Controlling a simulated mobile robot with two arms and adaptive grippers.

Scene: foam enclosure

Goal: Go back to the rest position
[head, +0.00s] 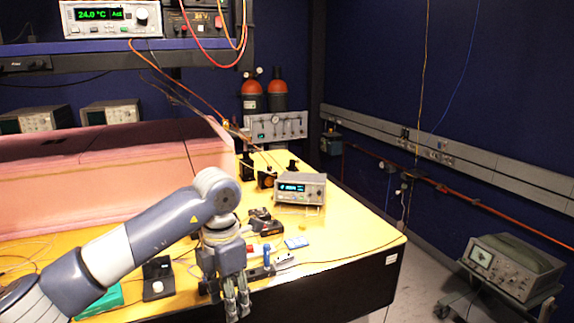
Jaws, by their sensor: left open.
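My left arm comes in from the lower left. My left gripper (237,303) hangs down at the front edge of the yellow table (350,225), with its fingers pointing downward. It is open, and I see nothing held between its fingers. My right gripper is not in view. The pink foam enclosure (100,180) stands on the table behind my left arm. Part of the table's front edge is hidden by the gripper.
Small tools, with a blue-handled one (267,255), lie right beside the gripper. A small black stand (158,278) is to its left. A meter (300,188) stands further back. An oscilloscope (505,265) sits on a cart at right. The table's right part is clear.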

